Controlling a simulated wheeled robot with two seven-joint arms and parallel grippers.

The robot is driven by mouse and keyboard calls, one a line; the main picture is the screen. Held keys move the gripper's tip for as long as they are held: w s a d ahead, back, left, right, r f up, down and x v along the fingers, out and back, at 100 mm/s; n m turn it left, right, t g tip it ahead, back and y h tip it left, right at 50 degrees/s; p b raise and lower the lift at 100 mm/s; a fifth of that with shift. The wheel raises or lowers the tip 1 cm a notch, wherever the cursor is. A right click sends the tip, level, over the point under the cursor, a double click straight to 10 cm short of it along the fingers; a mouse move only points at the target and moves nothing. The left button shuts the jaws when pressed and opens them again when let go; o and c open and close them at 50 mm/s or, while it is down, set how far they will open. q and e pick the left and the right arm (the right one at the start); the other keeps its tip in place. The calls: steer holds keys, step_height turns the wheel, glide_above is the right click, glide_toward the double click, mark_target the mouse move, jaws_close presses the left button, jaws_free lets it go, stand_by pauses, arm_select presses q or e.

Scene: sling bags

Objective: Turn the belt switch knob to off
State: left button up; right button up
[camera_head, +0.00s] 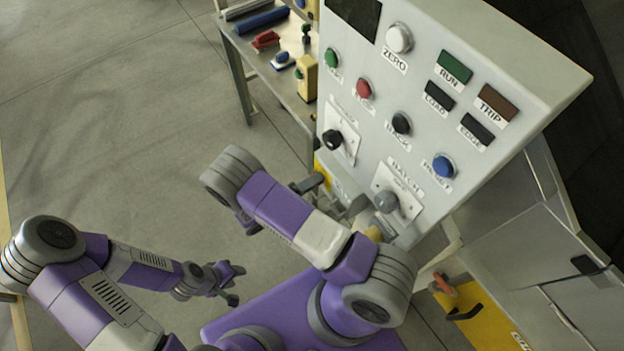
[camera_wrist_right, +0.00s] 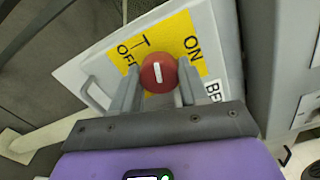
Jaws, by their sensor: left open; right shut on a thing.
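The belt switch knob (camera_wrist_right: 158,73) is a round red knob with a white mark, on a yellow plate (camera_wrist_right: 183,36) lettered OFF on the left and ON on the right. The mark stands nearly upright in the right wrist view, between the two words. My right gripper (camera_wrist_right: 158,88) is shut on the knob, one finger on each side. In the head view a bit of yellow (camera_head: 322,173) shows low on the panel's left edge, and my right forearm covers much of that area. My left gripper (camera_head: 235,285) is open and empty, low over the floor.
The grey control panel (camera_head: 520,45) carries several buttons, a black knob (camera_head: 333,139) and a grey BATCH knob (camera_head: 386,201). A side table (camera_head: 283,78) with small items stands behind it. The floor at left is clear.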

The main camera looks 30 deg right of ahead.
steer(key=shift+s+n, duration=0.1)
steer(key=shift+n, duration=1.4)
steer(key=o, duration=1)
steer(key=shift+o, duration=0.2)
steer(key=a, duration=0.7)
steer(key=shift+s+a, duration=0.25)
steer(key=shift+a, duration=0.05)
